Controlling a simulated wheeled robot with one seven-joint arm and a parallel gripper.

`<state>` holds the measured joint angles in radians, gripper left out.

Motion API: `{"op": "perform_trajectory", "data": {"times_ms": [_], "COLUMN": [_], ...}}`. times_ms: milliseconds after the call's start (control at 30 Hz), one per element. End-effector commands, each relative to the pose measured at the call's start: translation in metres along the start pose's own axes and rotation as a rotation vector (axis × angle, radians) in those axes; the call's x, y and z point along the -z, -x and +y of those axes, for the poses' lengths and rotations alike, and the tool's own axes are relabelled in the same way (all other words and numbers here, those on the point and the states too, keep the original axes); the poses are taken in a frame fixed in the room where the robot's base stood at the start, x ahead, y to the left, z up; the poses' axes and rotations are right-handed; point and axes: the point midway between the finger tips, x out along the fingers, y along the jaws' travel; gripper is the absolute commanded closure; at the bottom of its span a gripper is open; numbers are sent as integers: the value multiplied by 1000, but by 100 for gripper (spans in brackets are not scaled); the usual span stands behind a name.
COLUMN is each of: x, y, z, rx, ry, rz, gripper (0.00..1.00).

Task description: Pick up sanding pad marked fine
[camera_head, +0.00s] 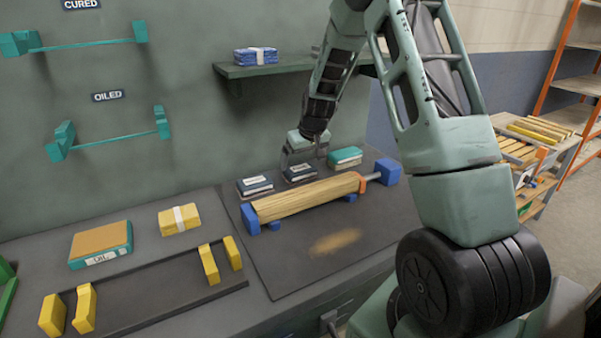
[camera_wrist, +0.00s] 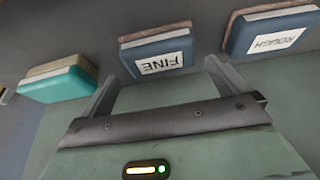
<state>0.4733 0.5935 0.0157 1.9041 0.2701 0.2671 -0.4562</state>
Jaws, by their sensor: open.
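The sanding pad marked FINE (camera_wrist: 158,57) is dark blue with a white label and a brown layer along one edge. In the head view it is the middle pad (camera_head: 300,174) of a row of three on the dark bench mat. My gripper (camera_wrist: 160,74) is open, and in the wrist view the pad shows between and just beyond its two fingers. In the head view my gripper (camera_head: 304,154) is above and slightly behind the pad, with nothing visibly held. I cannot tell the exact height gap.
A blue pad marked ROUGH (camera_wrist: 270,28) and a teal pad (camera_wrist: 58,83) flank it. A wooden piece (camera_head: 300,199) in a blue-ended holder lies in front of the row. The shelf (camera_head: 285,69) and wall are behind. The front of the mat (camera_head: 345,262) is clear.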

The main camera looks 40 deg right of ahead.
Motion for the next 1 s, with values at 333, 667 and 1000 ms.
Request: {"op": "perform_trajectory", "data": {"times_ms": [333, 667, 1000], "x": [-3, -3, -3], "y": [-42, -45, -44], "z": [0, 0, 0], "rx": [0, 0, 0], "ry": [-1, 0, 0], "rz": [-2, -1, -1], "gripper": [0, 14, 34]}}
